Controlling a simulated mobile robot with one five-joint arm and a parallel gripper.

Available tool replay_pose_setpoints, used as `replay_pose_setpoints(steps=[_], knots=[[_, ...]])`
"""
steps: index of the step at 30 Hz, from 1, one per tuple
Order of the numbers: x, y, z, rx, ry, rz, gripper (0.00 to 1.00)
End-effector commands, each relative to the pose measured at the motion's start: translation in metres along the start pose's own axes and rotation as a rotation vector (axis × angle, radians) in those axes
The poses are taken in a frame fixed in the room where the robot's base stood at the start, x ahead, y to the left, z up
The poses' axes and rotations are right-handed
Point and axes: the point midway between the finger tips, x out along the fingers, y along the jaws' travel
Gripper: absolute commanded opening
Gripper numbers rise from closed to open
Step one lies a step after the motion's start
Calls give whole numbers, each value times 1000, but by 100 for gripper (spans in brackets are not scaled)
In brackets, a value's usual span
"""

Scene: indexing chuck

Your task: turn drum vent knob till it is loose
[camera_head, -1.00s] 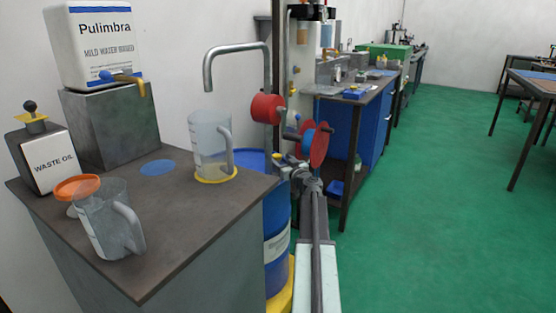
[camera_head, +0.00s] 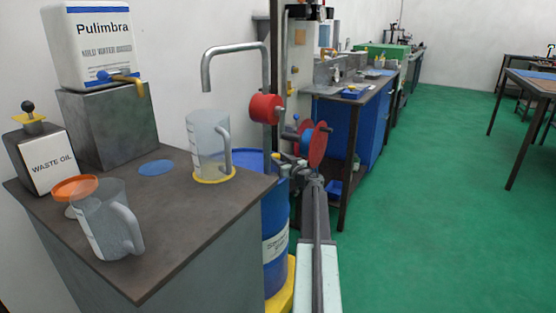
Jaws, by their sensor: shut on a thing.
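The blue drum (camera_head: 275,225) stands just beyond the right edge of the bench, with a white label on its side. My gripper (camera_head: 287,158) is at the drum's top, right of the bench corner. It is shut on a small yellow part at the drum top, which appears to be the vent knob (camera_head: 279,156). The knob is tiny here and partly hidden by the jaws, so its angle and looseness cannot be told. My arm reaches forward to it from the bottom of the picture.
A bent grey pipe (camera_head: 234,48) and red cylinder (camera_head: 265,108) stand above the drum. Red and blue discs (camera_head: 318,144) are close right of my gripper. The bench (camera_head: 185,225) holds a clear jug (camera_head: 207,140) and another jug with an orange funnel.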

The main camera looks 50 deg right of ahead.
Motion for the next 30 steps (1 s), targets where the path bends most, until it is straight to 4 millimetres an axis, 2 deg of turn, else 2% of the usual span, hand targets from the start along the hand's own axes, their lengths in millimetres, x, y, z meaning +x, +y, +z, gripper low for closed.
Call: replay_pose_setpoints(steps=[18, 30], knots=[[6, 14, 0, 1, 0, -493, 0], [7, 16, 0, 0, 0, -682, 0]])
